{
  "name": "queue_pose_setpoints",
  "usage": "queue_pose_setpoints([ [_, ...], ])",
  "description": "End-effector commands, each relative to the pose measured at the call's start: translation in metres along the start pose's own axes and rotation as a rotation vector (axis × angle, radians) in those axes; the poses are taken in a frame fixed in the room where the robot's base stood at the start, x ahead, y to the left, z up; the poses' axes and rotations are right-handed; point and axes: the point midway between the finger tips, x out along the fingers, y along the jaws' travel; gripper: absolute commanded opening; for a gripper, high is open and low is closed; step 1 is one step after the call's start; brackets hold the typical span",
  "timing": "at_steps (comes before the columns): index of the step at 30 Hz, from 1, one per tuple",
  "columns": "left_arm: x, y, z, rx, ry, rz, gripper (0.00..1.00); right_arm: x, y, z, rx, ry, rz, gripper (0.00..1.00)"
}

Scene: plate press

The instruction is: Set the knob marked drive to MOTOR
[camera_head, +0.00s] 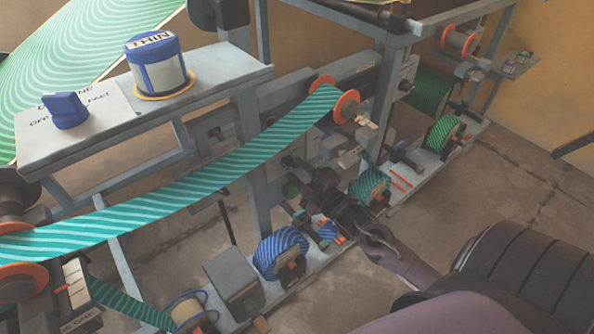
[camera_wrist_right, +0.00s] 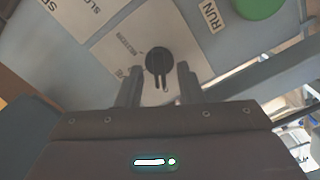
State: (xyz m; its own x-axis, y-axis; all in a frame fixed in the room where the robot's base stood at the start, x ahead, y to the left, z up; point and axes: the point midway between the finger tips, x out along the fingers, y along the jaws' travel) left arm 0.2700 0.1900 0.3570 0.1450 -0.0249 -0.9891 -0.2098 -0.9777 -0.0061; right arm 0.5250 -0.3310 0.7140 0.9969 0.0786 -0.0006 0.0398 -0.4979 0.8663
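In the right wrist view, a small round black knob (camera_wrist_right: 158,62) sits on a pale label plate (camera_wrist_right: 125,42) of a grey panel. A narrow grip on the knob points down the picture. The print beside it is too small and tilted to read surely, so I cannot confirm the word drive or MOTOR. My right gripper (camera_wrist_right: 159,84) is open, its two fingers on either side of the knob's lower part; contact cannot be told. In the head view my right gripper (camera_head: 304,178) is among the machine's lower parts, hiding the knob. My left gripper is not in view.
A green button (camera_wrist_right: 258,6) and a RUN label (camera_wrist_right: 214,13) are near the knob. A blue knob (camera_head: 66,109) and a blue-white canister (camera_head: 158,66) are on the upper shelf. A teal striped band (camera_head: 190,180) crosses above my right arm. Spools (camera_head: 281,252) line the lower rail.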

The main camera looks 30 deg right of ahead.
Motion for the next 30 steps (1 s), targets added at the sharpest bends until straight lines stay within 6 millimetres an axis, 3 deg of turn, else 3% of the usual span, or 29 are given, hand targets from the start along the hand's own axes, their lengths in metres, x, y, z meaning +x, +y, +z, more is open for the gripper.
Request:
queue_pose_setpoints([
  [11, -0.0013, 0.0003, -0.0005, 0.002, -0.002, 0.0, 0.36, 0.0082, -0.0003, 0.0, 0.001, -0.001, -0.001, 0.34],
  [19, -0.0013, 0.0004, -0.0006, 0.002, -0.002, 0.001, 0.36, 0.008, -0.0004, -0.0001, 0.001, -0.001, -0.001, 0.01],
  [30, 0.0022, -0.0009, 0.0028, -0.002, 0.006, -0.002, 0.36, 0.008, 0.0007, -0.0007, 0.032, -0.001, -0.001, 0.0],
])
